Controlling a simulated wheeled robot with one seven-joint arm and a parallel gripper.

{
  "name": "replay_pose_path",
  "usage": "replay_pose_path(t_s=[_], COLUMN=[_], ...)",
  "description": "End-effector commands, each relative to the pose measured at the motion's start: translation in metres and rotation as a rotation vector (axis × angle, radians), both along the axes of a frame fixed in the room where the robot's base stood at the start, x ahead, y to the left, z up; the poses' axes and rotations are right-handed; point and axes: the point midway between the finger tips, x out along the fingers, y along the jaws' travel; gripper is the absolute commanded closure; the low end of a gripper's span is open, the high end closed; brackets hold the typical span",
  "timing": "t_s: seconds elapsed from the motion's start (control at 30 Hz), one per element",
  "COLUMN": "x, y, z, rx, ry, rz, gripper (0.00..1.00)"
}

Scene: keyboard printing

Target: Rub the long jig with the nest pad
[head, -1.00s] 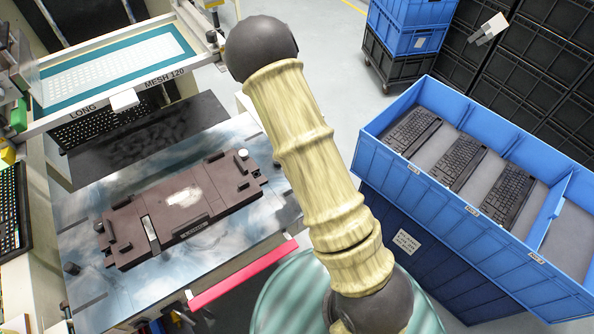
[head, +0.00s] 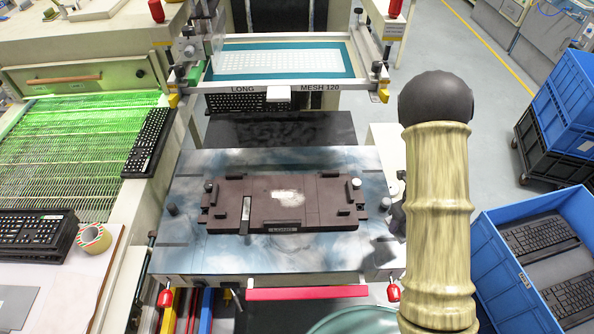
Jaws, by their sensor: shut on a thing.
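The long jig (head: 310,210) is a dark brown, flat fixture with raised stops and a small front label. It lies on the blue-grey, smeared plate (head: 215,250) at the middle of the head view. A pale whitish patch (head: 288,197) marks the jig's top near its centre. My pale, ribbed arm stands upright to the right of the jig. I cannot make out my gripper, which seems to be behind this arm. A dark shape at the arm's left edge, by the plate's right side, is too hidden to identify. I cannot see the nest pad.
A screen frame (head: 285,62) marked LONG and MESH 120 is behind the jig. A red bar (head: 307,293) runs along the front. A tape roll (head: 93,238) and keyboards (head: 30,230) lie at left. A blue crate (head: 500,255) with keyboards stands at right.

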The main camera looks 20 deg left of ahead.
Motion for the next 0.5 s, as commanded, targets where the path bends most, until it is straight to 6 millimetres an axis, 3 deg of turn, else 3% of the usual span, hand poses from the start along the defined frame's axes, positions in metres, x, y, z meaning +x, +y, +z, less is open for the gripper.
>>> replay_pose_path(t_s=[0.5], x=[0.0], y=[0.0], z=[-0.023], rx=[0.0], ry=[0.005], rz=[0.879], gripper=[0.68])
